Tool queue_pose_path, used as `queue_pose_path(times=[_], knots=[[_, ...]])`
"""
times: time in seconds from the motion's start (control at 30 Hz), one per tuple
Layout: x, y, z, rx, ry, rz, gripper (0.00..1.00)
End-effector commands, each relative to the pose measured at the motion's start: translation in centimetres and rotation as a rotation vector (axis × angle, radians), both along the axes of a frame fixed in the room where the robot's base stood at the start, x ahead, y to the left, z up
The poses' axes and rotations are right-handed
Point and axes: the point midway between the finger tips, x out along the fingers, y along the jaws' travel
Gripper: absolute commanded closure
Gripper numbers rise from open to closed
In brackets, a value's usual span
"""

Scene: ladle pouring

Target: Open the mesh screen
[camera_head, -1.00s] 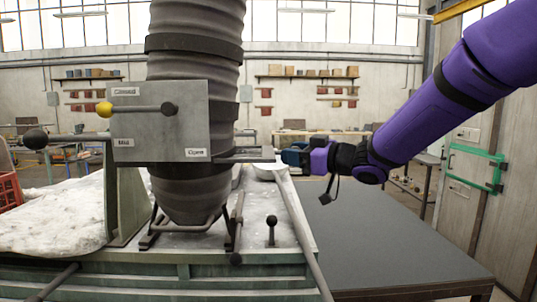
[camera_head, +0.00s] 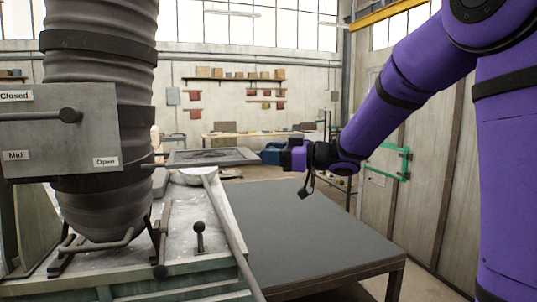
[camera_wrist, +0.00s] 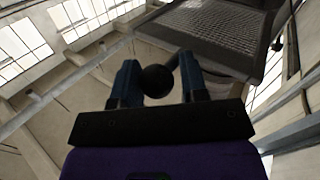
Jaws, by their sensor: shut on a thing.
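The mesh screen (camera_head: 212,158) is a grey framed panel standing out to the right of the ribbed column in the head view. In the wrist view its mesh (camera_wrist: 215,32) fills the upper right. A dark ball knob (camera_wrist: 157,81) on a rod joined to the screen's frame sits between my gripper's blue fingers. My gripper (camera_head: 268,154) is at the screen's right end and is shut on this handle. The fingers' exact contact on the knob is partly hidden.
The ribbed column (camera_head: 100,130) carries a plate (camera_head: 70,140) labelled Closed, Mid and Open. A pale bowl (camera_head: 197,175) with a long handle rests below the screen. A small knobbed lever (camera_head: 199,238) stands on the bench. The dark table (camera_head: 310,225) is clear.

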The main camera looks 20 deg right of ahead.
Motion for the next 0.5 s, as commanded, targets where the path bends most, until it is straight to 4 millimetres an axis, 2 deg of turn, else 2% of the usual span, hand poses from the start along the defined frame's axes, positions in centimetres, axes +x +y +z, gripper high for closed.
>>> queue_pose_path(times=[0.07,0.1,0.17,0.5], knots=[[0.07,-0.06,0.06,0.0,0.0,-0.003,1.0],[0.06,-0.05,0.07,0.001,-0.001,-0.003,0.51],[0.06,-0.04,0.05,0.001,-0.001,-0.003,0.37],[-0.11,-0.18,0.03,0.0,-0.001,-0.001,0.36]])
